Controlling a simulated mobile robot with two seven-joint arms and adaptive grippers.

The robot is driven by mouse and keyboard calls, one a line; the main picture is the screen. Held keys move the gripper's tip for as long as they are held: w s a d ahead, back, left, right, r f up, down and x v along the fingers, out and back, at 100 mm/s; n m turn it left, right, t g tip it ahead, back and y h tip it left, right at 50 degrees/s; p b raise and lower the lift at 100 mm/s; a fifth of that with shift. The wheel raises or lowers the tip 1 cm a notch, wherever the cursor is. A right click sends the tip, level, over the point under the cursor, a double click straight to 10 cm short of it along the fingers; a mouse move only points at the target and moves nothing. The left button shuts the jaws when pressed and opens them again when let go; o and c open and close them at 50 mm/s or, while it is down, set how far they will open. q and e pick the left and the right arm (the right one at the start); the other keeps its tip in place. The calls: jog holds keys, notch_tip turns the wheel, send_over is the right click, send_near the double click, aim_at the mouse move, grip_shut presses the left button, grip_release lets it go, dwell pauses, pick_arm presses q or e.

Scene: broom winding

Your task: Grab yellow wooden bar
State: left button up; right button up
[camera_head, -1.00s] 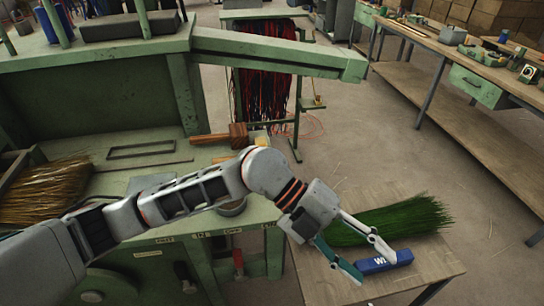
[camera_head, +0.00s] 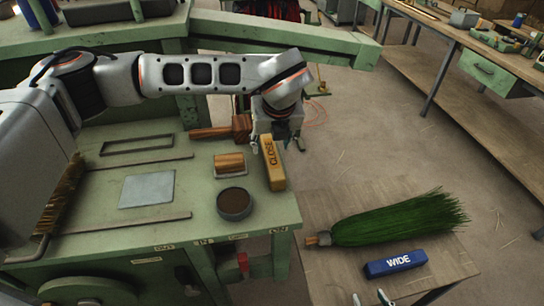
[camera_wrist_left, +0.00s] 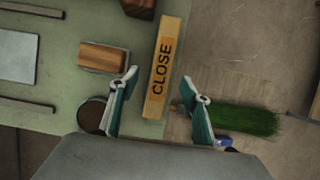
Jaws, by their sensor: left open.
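The yellow wooden bar (camera_head: 273,165), marked CLOSE, lies at the right edge of the green machine table. In the left wrist view the bar (camera_wrist_left: 163,65) runs lengthwise between the two spread fingers of my left gripper (camera_wrist_left: 159,78), apart from both. In the head view my left gripper (camera_head: 278,142) points down at the bar's far end, and its fingers are partly hidden. It is open and empty. Two fingertips of my right gripper (camera_head: 371,298) show at the bottom edge, spread apart with nothing between them.
A small wooden block (camera_head: 229,163) and a dark round dish (camera_head: 234,203) stand left of the bar. A wooden piece (camera_head: 222,132) lies behind. A green broom (camera_head: 400,220) and a blue bar marked WIDE (camera_head: 396,263) lie on the lower wooden table (camera_head: 330,275).

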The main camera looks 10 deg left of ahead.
aim_at(272, 154)
pick_arm(q)
jog(key=p+x, duration=0.1)
jog(key=x, duration=0.4)
jog(key=shift+d+f, duration=0.1)
jog(key=shift+f, duration=0.35)
grip_shut()
